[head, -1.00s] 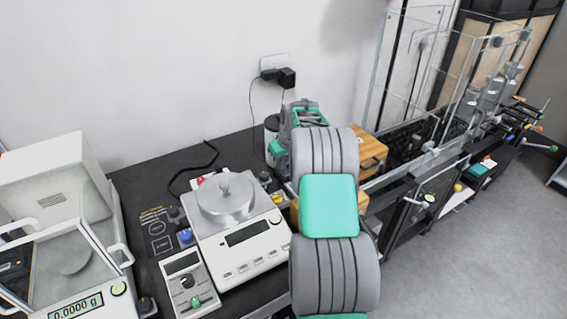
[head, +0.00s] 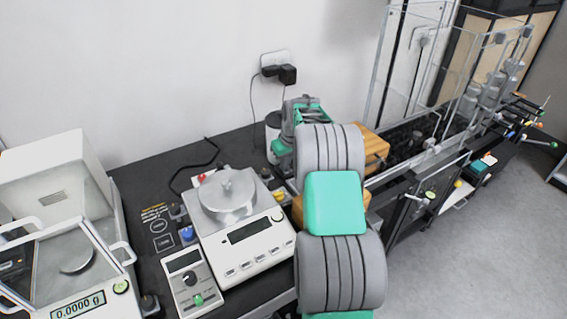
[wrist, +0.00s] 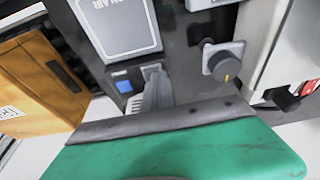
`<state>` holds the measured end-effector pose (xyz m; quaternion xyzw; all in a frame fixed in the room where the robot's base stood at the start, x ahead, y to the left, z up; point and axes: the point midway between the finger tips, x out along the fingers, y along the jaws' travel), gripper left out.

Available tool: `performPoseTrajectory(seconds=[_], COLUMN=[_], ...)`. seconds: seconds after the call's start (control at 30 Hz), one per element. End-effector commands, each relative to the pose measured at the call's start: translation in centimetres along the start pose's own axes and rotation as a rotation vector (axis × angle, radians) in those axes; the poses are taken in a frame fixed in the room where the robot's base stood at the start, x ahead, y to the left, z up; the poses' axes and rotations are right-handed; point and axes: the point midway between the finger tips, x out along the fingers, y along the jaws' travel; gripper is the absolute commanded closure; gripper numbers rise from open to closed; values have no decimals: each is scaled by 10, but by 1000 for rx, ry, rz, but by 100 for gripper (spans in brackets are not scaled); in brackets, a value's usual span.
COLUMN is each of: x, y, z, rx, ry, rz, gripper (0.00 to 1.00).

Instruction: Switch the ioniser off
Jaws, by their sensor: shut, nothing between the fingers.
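In the wrist view a dark panel carries a grey plate (wrist: 115,25) with letters that read like "ON AIR", partly cut off; it appears to be the ioniser. Below the plate is a small blue square (wrist: 123,86). To its right a small grey fitting (wrist: 151,71) is mostly covered by my fingers. My gripper (wrist: 155,84) is shut and empty, its tips at this fitting; I cannot tell whether they touch it. Whether the ioniser is on or off cannot be told. In the head view my arm hides the fingertips and the ioniser panel.
A black knob (wrist: 222,66) sits right of my fingers. A wooden box (wrist: 40,80) stands to the left, and a white device with a red switch (wrist: 309,88) to the right. The head view shows a balance (head: 250,245) left of my arm and a clear-walled enclosure (head: 425,60) behind.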

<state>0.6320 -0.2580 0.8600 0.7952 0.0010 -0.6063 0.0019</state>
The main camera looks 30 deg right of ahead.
Motion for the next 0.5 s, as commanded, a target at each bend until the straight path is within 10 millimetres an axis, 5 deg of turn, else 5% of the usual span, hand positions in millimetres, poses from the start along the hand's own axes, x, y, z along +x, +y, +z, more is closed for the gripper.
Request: performPoseTrajectory(seconds=[0.17, 0.5], x=[2, -68], y=[0, -4], z=[6, -4], rx=[6, -5], ry=[-17, 0], rz=[-6, 0], gripper=[100, 100])
